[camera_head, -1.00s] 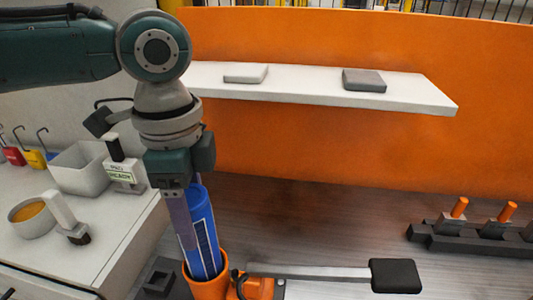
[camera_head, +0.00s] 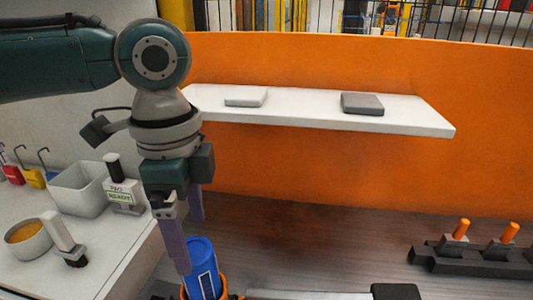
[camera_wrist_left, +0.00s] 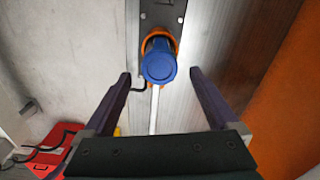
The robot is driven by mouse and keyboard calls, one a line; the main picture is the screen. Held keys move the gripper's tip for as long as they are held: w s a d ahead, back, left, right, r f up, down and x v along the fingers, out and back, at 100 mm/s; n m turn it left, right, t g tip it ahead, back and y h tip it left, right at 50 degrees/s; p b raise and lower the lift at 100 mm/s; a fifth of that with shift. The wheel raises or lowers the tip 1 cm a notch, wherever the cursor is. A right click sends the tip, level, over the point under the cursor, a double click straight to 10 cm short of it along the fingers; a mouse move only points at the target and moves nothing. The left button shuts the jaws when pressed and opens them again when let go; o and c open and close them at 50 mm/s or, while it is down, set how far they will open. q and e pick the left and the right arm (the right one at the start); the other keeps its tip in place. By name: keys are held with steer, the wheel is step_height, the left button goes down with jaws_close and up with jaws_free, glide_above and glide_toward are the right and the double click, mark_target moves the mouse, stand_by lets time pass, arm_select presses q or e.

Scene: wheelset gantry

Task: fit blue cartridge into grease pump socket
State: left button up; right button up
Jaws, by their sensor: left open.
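The blue cartridge (camera_head: 204,268) stands in the orange grease pump socket (camera_head: 223,293) at the bottom of the head view, its upper part showing above the rim. How deep it sits cannot be seen. In the left wrist view the cartridge (camera_wrist_left: 158,62) shows end-on, with the orange socket rim (camera_wrist_left: 160,33) around it. My left gripper (camera_head: 190,244) is open and empty above the cartridge, with its fingers pointing down. In the wrist view the left gripper's fingertips (camera_wrist_left: 160,76) lie apart on either side of the cartridge. My right gripper is not in view.
The pump's lever has a black grip (camera_head: 396,291) to the right. A white shelf (camera_head: 410,118) with two flat blocks is behind. A side table holds a white bin (camera_head: 80,190) and a bowl (camera_head: 28,240). A dark rack (camera_head: 470,262) with orange-topped pegs stands at right.

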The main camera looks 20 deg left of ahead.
arm_select(q)
step_height(320, 180, up, 10)
steer(key=b, duration=0.1)
steer(key=s+d+f+n+t+h, duration=0.25)
steer(key=s+d+f, duration=0.45)
steer(key=d+f, duration=0.35)
steer(key=s+a+f+n+t+y, duration=0.1)
steer(key=s+a+f+n+y, duration=0.1)
steer(key=s+a+n, duration=0.5)
steer(key=shift+s+a+f+n, duration=0.15)
steer(key=shift+s+a+n, duration=0.1)
steer(key=shift+s+n, duration=0.65)
steer(key=shift+s, duration=0.15)
step_height(320, 180, up, 31)
steer(key=p, duration=3.1)
